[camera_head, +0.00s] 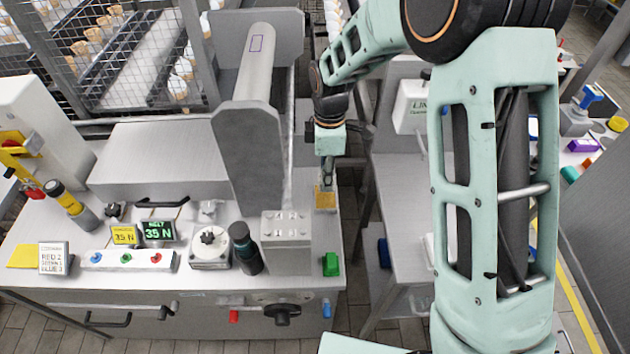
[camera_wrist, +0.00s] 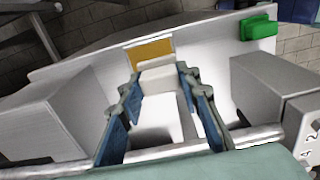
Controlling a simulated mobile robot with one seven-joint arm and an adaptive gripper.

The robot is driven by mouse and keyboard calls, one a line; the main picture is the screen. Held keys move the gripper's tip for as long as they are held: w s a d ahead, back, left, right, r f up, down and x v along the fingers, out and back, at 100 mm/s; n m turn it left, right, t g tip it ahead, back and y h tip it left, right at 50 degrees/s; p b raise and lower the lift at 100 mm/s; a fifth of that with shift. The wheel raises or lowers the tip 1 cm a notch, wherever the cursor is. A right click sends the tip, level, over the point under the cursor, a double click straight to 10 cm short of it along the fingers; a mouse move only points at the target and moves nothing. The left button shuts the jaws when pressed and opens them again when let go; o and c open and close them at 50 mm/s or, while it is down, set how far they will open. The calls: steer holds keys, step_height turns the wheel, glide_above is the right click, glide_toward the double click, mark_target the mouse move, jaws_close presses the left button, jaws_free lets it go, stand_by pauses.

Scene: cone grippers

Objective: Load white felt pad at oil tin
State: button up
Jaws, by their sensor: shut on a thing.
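My gripper (camera_head: 326,182) points down over the right end of the grey bench. In the wrist view, my gripper (camera_wrist: 158,82) has its two blue-lined fingers on either side of a pale block, which I take to be the white felt pad (camera_wrist: 159,77). An amber square (camera_head: 325,199), apparently the oil tin, is just below the fingertips. In the wrist view the amber square (camera_wrist: 150,52) lies just beyond the pad. I cannot tell whether the pad touches it. The pad is too small to make out in the head view.
A green block (camera_head: 331,264) sits at the bench's front right corner. A metal block (camera_head: 286,237) and dark cylinder (camera_head: 243,248) stand left of it. A large grey roller (camera_head: 252,70) with an upright plate (camera_head: 250,150) rises left of my gripper. The bench edge is close on the right.

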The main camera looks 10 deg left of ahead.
steer(key=shift+w+a+f, duration=0.1)
steer(key=shift+w+f, duration=0.05)
steer(key=shift+w, duration=0.25)
steer(key=shift+w+a+f, duration=0.1)
steer(key=shift+w, duration=0.3)
steer(key=shift+f+b, duration=1.9)
steer(key=shift+f, duration=1)
steer(key=shift+s+f+b, duration=0.15)
steer(key=shift+f+b, duration=0.3)
steer(key=shift+f, duration=0.1)
steer(key=shift+r, duration=0.1)
steer(key=shift+r+p, duration=2.25)
steer(key=shift+r, duration=1.2)
